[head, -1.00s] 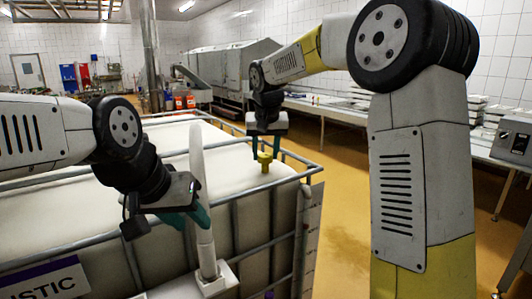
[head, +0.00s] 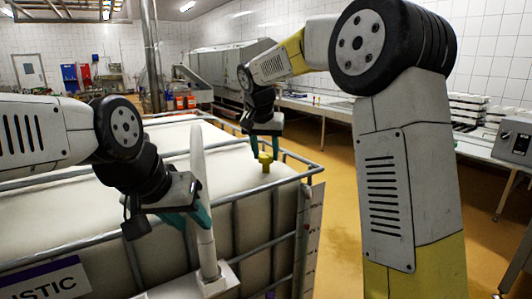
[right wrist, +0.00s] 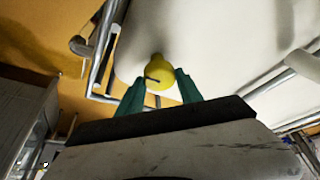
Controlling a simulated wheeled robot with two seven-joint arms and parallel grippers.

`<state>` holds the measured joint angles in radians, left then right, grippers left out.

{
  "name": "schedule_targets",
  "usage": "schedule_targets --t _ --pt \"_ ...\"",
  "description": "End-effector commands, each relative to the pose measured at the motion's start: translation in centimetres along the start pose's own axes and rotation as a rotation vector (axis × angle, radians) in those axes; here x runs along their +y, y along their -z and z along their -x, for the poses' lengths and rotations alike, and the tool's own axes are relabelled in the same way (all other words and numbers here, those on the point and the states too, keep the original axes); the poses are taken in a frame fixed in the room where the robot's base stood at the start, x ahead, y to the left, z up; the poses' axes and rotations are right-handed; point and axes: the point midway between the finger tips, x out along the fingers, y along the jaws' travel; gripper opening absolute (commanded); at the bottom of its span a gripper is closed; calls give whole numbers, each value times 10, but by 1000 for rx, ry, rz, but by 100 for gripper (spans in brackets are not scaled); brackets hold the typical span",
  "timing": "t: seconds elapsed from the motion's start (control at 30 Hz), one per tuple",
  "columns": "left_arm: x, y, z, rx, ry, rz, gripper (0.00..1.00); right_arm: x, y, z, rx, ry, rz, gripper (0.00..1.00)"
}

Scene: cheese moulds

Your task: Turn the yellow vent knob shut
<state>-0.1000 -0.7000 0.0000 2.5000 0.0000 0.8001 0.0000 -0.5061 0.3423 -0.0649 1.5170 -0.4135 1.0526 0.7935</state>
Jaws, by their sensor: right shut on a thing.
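The yellow vent knob (head: 265,162) stands on top of the white tank (head: 245,180) near its far right corner. My right gripper (head: 264,150) comes down over it from above, with its teal fingers on either side. In the right wrist view the yellow knob (right wrist: 160,72) sits between the tips of the two teal fingers (right wrist: 161,88), and a dark slot or bar shows on it. My right gripper is shut on the knob. My left gripper (head: 192,216) is at the tank's near side, beside a white upright handle (head: 198,160); its grip is unclear.
A grey pipe cage (head: 262,196) surrounds the tank, its top rail close to the knob. A white bracket (head: 218,278) holds the upright handle's foot. Open yellow floor (head: 345,200) lies to the right, before a long bench (head: 325,108).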

Motion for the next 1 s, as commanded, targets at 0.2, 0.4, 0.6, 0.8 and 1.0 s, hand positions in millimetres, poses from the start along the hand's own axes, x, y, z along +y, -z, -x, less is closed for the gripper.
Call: schedule_targets --t 0.2,0.4,0.6,0.8,1.0 --pt "0 0 0 0 0 0 38 2 3 0 6 -1 -3 64" --pt "0 0 0 0 0 0 38 1 1 0 3 -1 0 64" --pt "0 0 0 0 0 0 38 0 2 8 4 2 0 64" --pt "0 0 0 0 0 0 38 1 3 40 5 2 0 64" --pt "0 0 0 0 0 0 38 1 4 69 3 1 0 64"
